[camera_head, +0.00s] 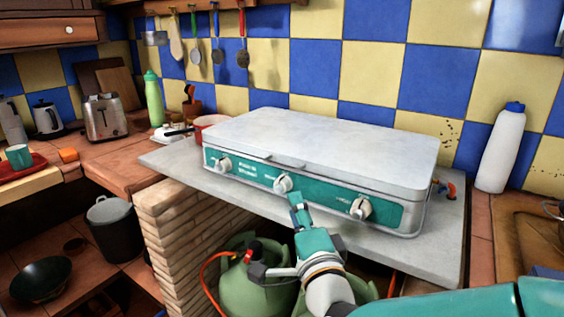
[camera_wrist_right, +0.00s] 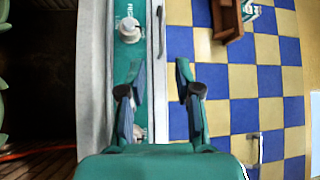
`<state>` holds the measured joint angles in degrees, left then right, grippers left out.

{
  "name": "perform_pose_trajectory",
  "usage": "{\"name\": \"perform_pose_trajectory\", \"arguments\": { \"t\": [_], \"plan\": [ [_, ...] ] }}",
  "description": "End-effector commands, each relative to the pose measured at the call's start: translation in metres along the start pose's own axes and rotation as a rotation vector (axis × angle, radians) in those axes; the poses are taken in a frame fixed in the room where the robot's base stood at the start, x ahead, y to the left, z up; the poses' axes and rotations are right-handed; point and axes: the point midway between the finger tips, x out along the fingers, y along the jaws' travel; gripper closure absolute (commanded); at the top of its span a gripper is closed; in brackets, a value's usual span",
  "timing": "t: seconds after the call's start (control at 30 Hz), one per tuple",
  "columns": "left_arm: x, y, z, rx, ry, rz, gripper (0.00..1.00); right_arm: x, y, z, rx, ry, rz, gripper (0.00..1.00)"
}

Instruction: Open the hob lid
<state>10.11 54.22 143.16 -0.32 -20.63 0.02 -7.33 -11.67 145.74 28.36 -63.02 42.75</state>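The hob (camera_head: 240,172) stands on a grey counter slab with its pale lid (camera_head: 330,135) lying flat and closed. Its teal front panel carries three white knobs; the middle knob (camera_head: 283,183) is just behind my right gripper's tips. A small lip (camera_head: 283,161) juts from the lid's front edge. My right gripper (camera_head: 298,203) is in front of the panel. In the right wrist view (camera_wrist_right: 158,78) its two fingers are apart and empty, and the lid's front edge (camera_wrist_right: 158,50) shows between them. I cannot tell the exact distance. My left gripper is not in view.
A green gas bottle (camera_head: 256,285) with an orange hose stands below the slab (camera_head: 450,235). Utensils hang on the tiled wall. The space above the lid is clear.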

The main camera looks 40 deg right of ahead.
Motion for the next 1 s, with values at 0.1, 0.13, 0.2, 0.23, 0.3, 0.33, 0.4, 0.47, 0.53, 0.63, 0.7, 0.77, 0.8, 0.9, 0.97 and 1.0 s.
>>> {"name": "perform_pose_trajectory", "arguments": {
  "t": [0.1, 0.13, 0.2, 0.23, 0.3, 0.33, 0.4, 0.47, 0.53, 0.63, 0.7, 0.77, 0.8, 0.9, 0.97, 1.0],
  "plan": [
    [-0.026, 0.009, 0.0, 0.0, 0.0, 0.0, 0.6, 0.012, -0.007, -0.001, -0.01, 0.005, 0.005, 0.67],
    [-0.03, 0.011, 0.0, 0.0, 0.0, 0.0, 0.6, 0.015, -0.007, -0.001, -0.01, 0.004, 0.006, 0.67],
    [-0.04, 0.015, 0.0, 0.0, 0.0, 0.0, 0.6, 0.021, -0.007, -0.001, -0.009, 0.003, 0.006, 0.67],
    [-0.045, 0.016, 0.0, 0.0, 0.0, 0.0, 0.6, 0.023, -0.007, -0.001, -0.008, 0.002, 0.005, 0.67],
    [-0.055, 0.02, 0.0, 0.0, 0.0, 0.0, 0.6, 0.028, -0.006, -0.001, -0.004, -0.002, 0.006, 0.67],
    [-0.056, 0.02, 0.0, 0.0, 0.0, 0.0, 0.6, 0.034, -0.005, -0.001, -0.002, -0.001, 0.005, 0.67],
    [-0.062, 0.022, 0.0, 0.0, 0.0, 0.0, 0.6, 0.051, -0.004, 0.0, -0.002, 0.0, 0.005, 0.67],
    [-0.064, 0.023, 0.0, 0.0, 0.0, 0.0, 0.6, 0.064, -0.002, 0.0, 0.0, -0.001, 0.003, 0.67],
    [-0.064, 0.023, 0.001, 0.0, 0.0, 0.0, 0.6, 0.079, -0.001, 0.001, 0.0, -0.001, 0.0, 0.67],
    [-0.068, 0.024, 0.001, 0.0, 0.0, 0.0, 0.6, 0.099, -0.001, 0.001, 0.0, -0.001, 0.0, 0.67],
    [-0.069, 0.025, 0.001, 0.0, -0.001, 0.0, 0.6, 0.11, -0.001, 0.001, -0.001, -0.003, 0.0, 0.67],
    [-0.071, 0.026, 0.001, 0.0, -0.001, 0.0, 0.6, 0.119, -0.001, 0.001, 0.0, -0.003, 0.0, 0.67],
    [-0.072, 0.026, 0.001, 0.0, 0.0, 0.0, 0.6, 0.124, -0.001, 0.001, 0.0, -0.003, 0.0, 0.67],
    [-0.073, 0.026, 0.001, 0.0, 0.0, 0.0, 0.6, 0.132, -0.001, 0.001, 0.0, -0.003, 0.0, 0.67],
    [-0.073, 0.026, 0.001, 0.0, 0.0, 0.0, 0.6, 0.136, -0.001, 0.001, 0.001, -0.003, -0.001, 0.67],
    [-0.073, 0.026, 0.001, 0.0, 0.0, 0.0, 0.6, 0.137, -0.001, 0.001, 0.001, -0.003, -0.001, 0.67]
  ]
}}
